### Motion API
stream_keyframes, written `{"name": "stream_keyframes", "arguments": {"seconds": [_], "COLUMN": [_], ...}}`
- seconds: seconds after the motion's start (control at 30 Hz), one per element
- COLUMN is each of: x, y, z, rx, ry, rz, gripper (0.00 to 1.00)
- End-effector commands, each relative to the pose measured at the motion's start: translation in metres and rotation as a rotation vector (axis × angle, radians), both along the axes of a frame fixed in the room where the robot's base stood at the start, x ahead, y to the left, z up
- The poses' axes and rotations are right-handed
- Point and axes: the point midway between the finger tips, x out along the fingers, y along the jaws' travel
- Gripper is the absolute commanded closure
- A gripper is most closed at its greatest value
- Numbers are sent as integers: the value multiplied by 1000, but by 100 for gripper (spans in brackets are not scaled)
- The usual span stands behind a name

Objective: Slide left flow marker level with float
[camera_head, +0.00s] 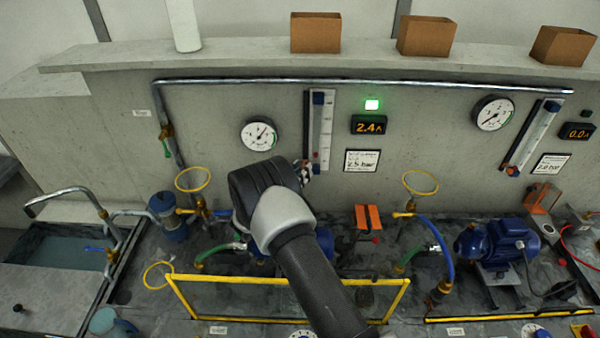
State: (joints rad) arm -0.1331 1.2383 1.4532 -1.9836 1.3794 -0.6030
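The left flow meter (323,130) is an upright tube with a white scale and a blue top cap, fixed to the concrete wall. The left flow marker cannot be made out clearly; a small orange and blue patch (315,170) shows low on the meter, right beside my fingertips. The float inside the tube is too small to tell. My gripper (305,172) is at the meter's lower left end, its black and white fingertips at or very near it. My dark wrist hides most of the fingers, so their opening and any contact cannot be seen.
A second flow meter (532,136) leans in view at the right. A round gauge (259,133) is left of the meter; a 2.4 A display (369,126) and a label (362,161) are right. A yellow frame (228,281) and pumps stand below.

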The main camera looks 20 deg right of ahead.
Motion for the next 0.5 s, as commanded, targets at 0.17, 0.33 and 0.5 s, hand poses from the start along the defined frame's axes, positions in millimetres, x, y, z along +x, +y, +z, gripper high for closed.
{"name": "stream_keyframes", "arguments": {"seconds": [0.17, 0.33, 0.5], "x": [0, 0, 0], "y": [0, 0, 0], "z": [0, 0, 0], "rx": [0, 0, 0], "ry": [0, 0, 0], "rz": [0, 0, 0], "gripper": [86, 98, 100]}}
